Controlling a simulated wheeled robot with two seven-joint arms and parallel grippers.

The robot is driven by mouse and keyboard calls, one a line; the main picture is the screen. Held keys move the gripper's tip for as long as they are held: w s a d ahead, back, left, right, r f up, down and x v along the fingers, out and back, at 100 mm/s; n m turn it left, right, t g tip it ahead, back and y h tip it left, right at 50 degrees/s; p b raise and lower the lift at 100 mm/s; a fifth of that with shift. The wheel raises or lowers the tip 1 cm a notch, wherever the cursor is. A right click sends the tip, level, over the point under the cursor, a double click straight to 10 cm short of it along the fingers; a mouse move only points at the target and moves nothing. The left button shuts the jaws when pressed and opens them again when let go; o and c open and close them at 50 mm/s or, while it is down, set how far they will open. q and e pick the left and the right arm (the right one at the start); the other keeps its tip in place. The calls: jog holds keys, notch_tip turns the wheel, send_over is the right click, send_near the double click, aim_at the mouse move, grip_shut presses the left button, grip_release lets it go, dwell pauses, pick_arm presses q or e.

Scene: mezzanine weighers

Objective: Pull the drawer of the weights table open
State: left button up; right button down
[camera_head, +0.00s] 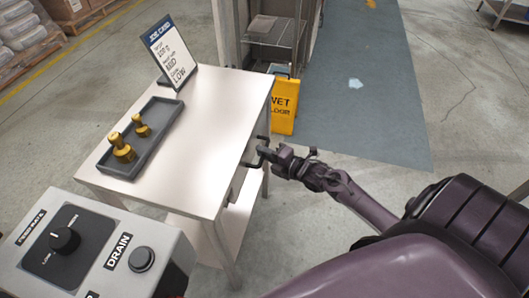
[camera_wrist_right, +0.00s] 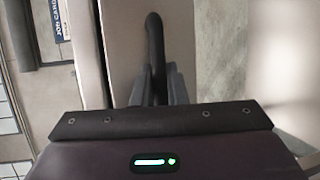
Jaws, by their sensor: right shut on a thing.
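The weights table (camera_head: 205,130) is a pale metal table in the middle of the head view. Its drawer is on the right side, under the top, with a dark bar handle (camera_head: 252,160). My right gripper (camera_head: 267,156) is at that side of the table, shut on the handle. In the right wrist view the dark handle (camera_wrist_right: 154,45) runs between the two fingers (camera_wrist_right: 158,85). The drawer front (camera_wrist_right: 122,40) shows pale beside it. From above I cannot tell how far the drawer stands out. My left gripper is not in view.
A dark tray (camera_head: 165,150) with brass weights (camera_head: 122,147) and a job card (camera_head: 170,52) stand on the table. A control box (camera_head: 95,245) is at the lower left. A yellow wet-floor sign (camera_head: 284,103) stands behind the table. The floor to the right is mostly clear.

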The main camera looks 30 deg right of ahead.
jog(key=s+d+p, duration=0.4)
jog(key=s+d, duration=1.3)
jog(key=s, duration=0.3)
jog(key=c, duration=1.5)
grip_release()
jog(key=shift+o, duration=0.2)
jog(key=v, duration=0.7)
jog(key=shift+s, duration=0.35)
jog(key=shift+d+r, duration=0.1)
